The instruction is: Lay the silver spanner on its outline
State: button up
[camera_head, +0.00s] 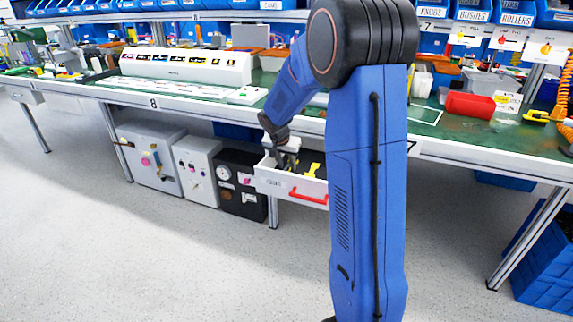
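My gripper (287,160) is small in view, pointing down over an open white drawer (270,182) under the bench. Its fingertips are at or inside the drawer, and I cannot tell whether they are open, shut or holding anything. I cannot make out a silver spanner; the arm hides part of the drawer. A white-lined outline (426,115) is drawn on the green bench top right of my arm, but I cannot tell whether it is the spanner's.
The drawer has a red handle (308,197) and a yellow item (312,170) inside. Grey and black cabinets (150,160) stand under the bench to the left. The floor in front is clear.

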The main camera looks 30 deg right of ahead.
jog(key=shift+r, duration=0.1)
jog(key=v, duration=1.2)
jog(key=s+a+r, duration=0.1)
jog(key=s, duration=0.1)
jog(key=s+a+r+n, duration=0.1)
jog(key=s, duration=0.2)
jog(key=s+a+r+n, duration=0.1)
jog(key=s+a, duration=0.1)
jog(key=s, duration=0.1)
jog(key=shift+s+r+y, duration=0.2)
jog(key=shift+r+y, duration=0.1)
jog(key=s+a+f+n+t+y, duration=0.1)
jog(key=s+a+n, duration=0.3)
jog(key=s, duration=1)
jog(key=s+a+f+n+t+y, duration=0.1)
jog(key=s+a+n, duration=0.3)
jog(key=s, duration=1)
jog(key=a+y, duration=0.1)
jog(key=a, duration=0.1)
jog(key=shift+s+a+f, duration=0.25)
jog(key=shift+a, duration=0.15)
